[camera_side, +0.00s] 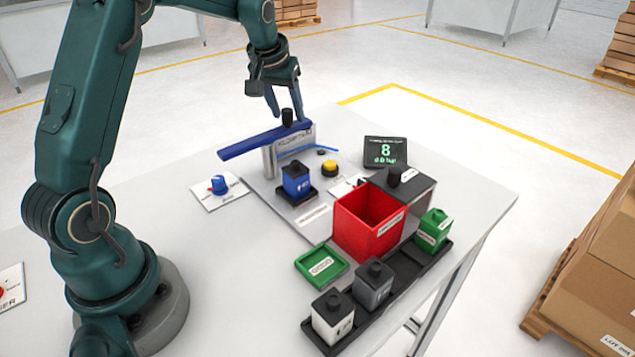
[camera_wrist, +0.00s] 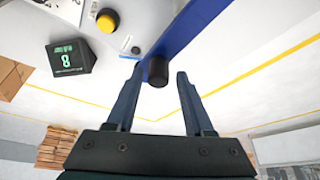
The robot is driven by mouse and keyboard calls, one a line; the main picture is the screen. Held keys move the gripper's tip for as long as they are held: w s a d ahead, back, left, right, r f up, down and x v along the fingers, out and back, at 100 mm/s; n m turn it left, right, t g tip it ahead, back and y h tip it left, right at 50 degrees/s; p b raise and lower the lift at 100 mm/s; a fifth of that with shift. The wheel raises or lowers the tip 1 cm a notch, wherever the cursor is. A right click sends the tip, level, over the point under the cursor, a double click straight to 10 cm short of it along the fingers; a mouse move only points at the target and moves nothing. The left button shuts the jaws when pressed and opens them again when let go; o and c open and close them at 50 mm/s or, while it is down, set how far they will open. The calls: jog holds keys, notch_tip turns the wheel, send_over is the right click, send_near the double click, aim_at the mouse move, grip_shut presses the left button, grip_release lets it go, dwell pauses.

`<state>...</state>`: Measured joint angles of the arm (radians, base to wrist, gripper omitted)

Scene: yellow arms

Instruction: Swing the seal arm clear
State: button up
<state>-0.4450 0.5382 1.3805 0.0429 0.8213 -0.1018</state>
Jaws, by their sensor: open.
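The seal arm is a long blue bar (camera_side: 250,144) on a grey post (camera_side: 269,161), with a black knob (camera_side: 287,117) at its far end. In the wrist view the bar (camera_wrist: 198,22) crosses the top and the knob (camera_wrist: 158,72) shows between the fingertips. My gripper (camera_side: 286,112) is open, with its fingers on either side of the knob and no visible grip on it. A blue block with a black top (camera_side: 296,180) stands on the plate beside the bar.
A yellow button (camera_side: 329,168) and a display reading 8 (camera_side: 386,151) stand right of the bar. A red bin (camera_side: 343,228), a green tray (camera_side: 321,266) and a black rack (camera_side: 403,270) with several blocks stand nearer. A blue dial (camera_side: 218,185) lies left.

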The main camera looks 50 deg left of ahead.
jog(key=shift+r, duration=3.75)
jog(key=shift+d+r, duration=0.2)
jog(key=shift+d, duration=0.1)
jog(key=s+d+r+m+t, duration=0.25)
jog(key=s+d+r, duration=0.5)
jog(key=d, duration=0.45)
jog(key=s+d+f+m+h, duration=0.2)
jog(key=s+d+f, duration=0.4)
jog(key=s+f, duration=0.5)
jog(key=s+m+g, duration=0.1)
jog(key=s, duration=0.3)
